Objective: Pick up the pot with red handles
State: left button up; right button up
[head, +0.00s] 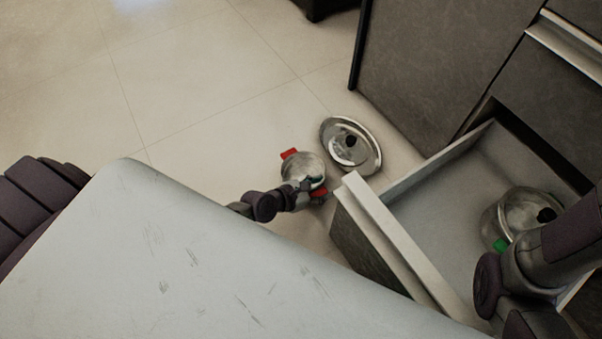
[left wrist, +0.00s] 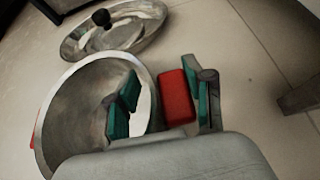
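The pot with red handles (head: 301,165) stands on the floor, its lid off. Its open mouth faces up in the left wrist view (left wrist: 75,110). One red handle (head: 289,153) points away from me; the other red handle (left wrist: 175,97) is beside my left gripper. My left gripper (head: 310,187) is at this near handle. In the left wrist view its teal-padded fingers (left wrist: 160,75) are apart, one over the pot's mouth and one just outside the handle. A gap shows between the inner finger and the handle. My right arm shows over the drawer, but its fingers do not.
A metal lid with a black knob (head: 350,146) lies on the floor beside the pot. An open drawer (head: 420,212) on the right holds a lidded pot (head: 518,212) with a green handle. A pale surface (head: 200,250) fills the foreground. Floor is clear to the upper left.

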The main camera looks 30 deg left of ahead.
pick_arm(q)
jog(key=c, duration=0.5)
grip_shut()
jog(key=shift+r, duration=0.15)
